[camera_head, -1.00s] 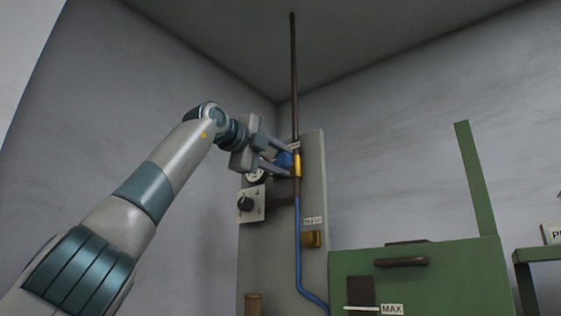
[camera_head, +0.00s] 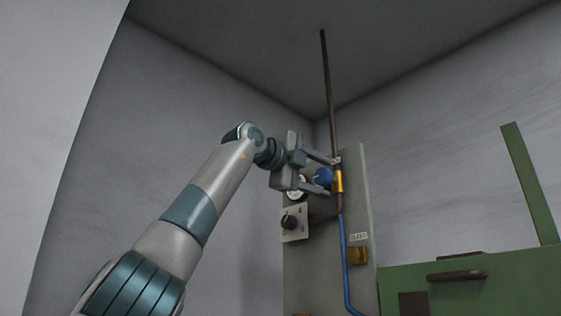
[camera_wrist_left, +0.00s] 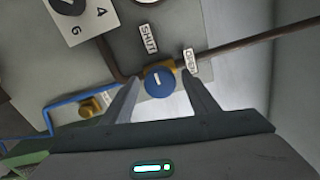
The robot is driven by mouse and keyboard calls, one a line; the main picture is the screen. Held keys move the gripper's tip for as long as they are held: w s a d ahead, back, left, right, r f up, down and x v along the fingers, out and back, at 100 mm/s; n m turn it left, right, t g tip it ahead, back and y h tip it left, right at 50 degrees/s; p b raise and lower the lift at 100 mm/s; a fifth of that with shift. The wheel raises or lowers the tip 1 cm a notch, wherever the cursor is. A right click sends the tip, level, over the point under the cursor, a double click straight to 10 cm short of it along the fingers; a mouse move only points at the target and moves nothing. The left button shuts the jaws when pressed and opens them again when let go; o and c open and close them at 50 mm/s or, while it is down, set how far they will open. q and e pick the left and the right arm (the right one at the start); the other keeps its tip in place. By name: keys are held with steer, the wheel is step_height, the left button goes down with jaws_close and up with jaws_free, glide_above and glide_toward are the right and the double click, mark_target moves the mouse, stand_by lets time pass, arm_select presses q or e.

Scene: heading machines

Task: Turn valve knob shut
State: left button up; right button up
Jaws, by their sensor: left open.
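The valve knob (camera_head: 323,175) is round and blue, on a brass valve body (camera_head: 338,181) in the dark pipe on the grey panel. In the left wrist view the blue knob (camera_wrist_left: 159,82) carries a white line mark and lies between the fingertips. A "SHUT" label (camera_wrist_left: 149,39) and a second, hard-to-read label (camera_wrist_left: 190,60) stand near it. My left gripper (camera_head: 327,174) is open, its fingers on either side of the knob; I cannot tell whether they touch it. My right gripper is not in view.
A dial plate with a black knob (camera_head: 289,222) and a gauge (camera_head: 297,187) sit left of the valve. A brass fitting (camera_head: 357,255) is below, next to the blue hose (camera_head: 346,262). A green cabinet (camera_head: 500,280) stands at the lower right.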

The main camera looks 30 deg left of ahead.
arm_select(q)
steer(key=b+v, duration=0.2)
steer(key=v, duration=0.3)
steer(key=shift+s+a+f+b, duration=0.1)
steer(key=shift+f+b, duration=0.1)
steer(key=shift+b, duration=0.2)
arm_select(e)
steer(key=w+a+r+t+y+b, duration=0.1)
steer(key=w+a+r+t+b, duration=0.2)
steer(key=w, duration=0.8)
arm_select(q)
glide_toward(320, 177)
steer(key=v, duration=0.5)
steer(key=shift+s+a+r+b, duration=0.15)
steer(key=shift+s+b, duration=0.1)
steer(key=shift+s, duration=0.15)
steer(key=shift+s+a+r+b, duration=0.1)
steer(key=shift+s+b, duration=0.15)
steer(key=shift+s, duration=0.1)
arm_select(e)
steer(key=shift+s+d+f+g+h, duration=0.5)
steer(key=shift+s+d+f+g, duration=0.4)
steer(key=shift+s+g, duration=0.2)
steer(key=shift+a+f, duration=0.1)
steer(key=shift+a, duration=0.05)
